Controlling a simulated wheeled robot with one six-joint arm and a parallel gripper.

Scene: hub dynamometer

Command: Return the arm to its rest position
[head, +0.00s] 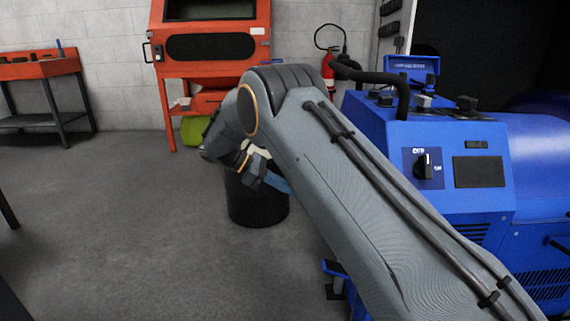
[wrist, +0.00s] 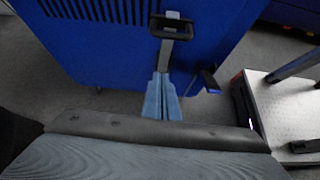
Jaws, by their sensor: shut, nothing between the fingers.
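My arm reaches from the lower right of the head view toward the middle, bent at its elbow in front of the blue machine (head: 465,215). My gripper (head: 277,183) hangs at the far end, in front of a black bin, partly hidden by the arm. In the wrist view, the two blue-grey fingers of my gripper (wrist: 162,102) lie together, shut and empty. They point at the lower edge of a blue panel (wrist: 120,50). A black handle on a metal stem (wrist: 172,27) lines up with the fingertips; whether they touch it I cannot tell.
The black bin (head: 258,205) stands on the floor behind my gripper. An orange cabinet (head: 212,45), an orange bench (head: 40,67) and a fire extinguisher (head: 328,70) are along the back wall. A control knob (head: 427,165) is on the blue machine.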

